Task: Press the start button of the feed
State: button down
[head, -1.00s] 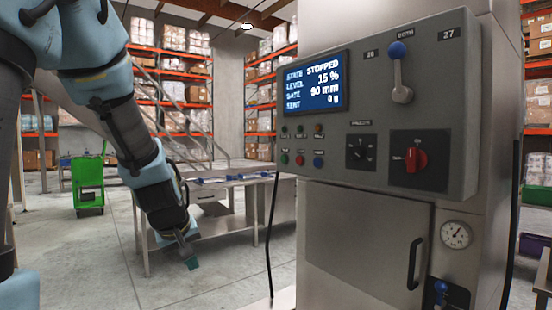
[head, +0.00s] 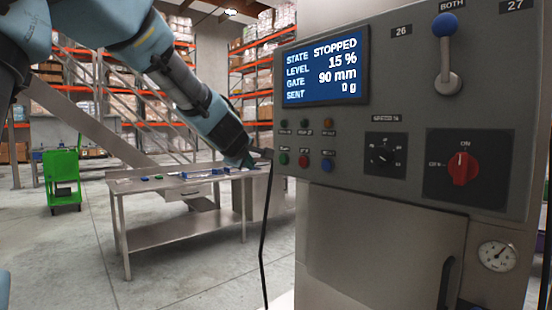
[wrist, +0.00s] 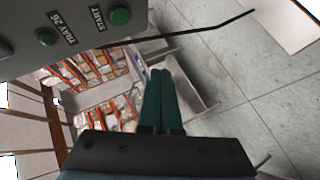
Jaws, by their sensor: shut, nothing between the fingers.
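The start button is the round green one (head: 283,159) at the left end of the lower row on the grey control panel (head: 400,210). In the wrist view it shows at the top (wrist: 120,16), beside the label START. My gripper (head: 250,163) is just left of the panel's edge, at about the button's height in the picture. In the wrist view its teal fingers (wrist: 160,72) are together and empty, apart from the button. The panel's screen (head: 325,72) reads STOPPED, level 15 %, gate 90 mm, sent 0 g.
A red button (head: 304,161) and a blue button (head: 327,165) sit right of the green one, with small lamps above. A red rotary switch (head: 461,168) and a blue-knobbed lever (head: 446,55) are farther right. A black cable (head: 262,240) hangs below. A steel table (head: 180,186) stands behind.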

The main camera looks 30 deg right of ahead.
aim_at(283, 159)
jog(key=shift+d+r, duration=0.15)
jog(key=w+d+p, duration=0.1)
jog(key=d+p, duration=0.5)
jog(key=d, duration=0.2)
jog(key=shift+w+d, duration=0.3)
jog(key=shift+w, duration=0.1)
jog(key=shift+d, duration=0.1)
dwell(2.0)
jog(key=shift+w+d+p, duration=0.1)
jog(key=shift+d+p, duration=0.2)
jog(key=shift+p, duration=0.1)
